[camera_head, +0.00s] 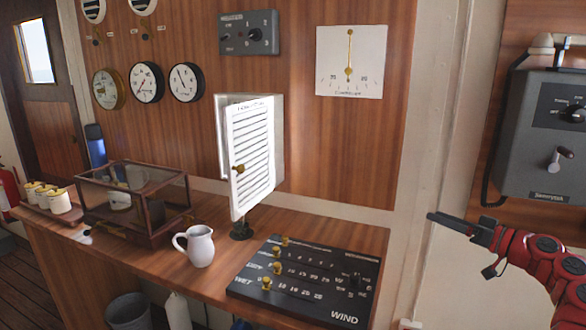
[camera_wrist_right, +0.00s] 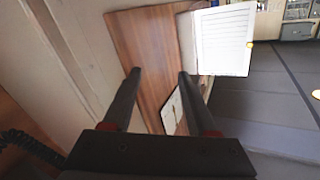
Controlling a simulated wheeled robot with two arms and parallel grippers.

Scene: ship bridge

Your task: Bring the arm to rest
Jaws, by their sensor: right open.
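My right arm, red with black joints, comes in from the right in the head view. Its right gripper (camera_head: 456,222) points left, in front of the pale wall post and to the right of the wooden counter. In the right wrist view the two dark fingers of the right gripper (camera_wrist_right: 158,85) stand apart with nothing between them. The gripper touches no object that I can see. My left gripper is not in view.
The wooden counter (camera_head: 350,232) holds a WIND panel (camera_head: 310,285), a white jug (camera_head: 200,247), a glass case (camera_head: 135,200) and mugs (camera_head: 60,201). A grey wall unit (camera_head: 545,150) hangs above my right arm.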

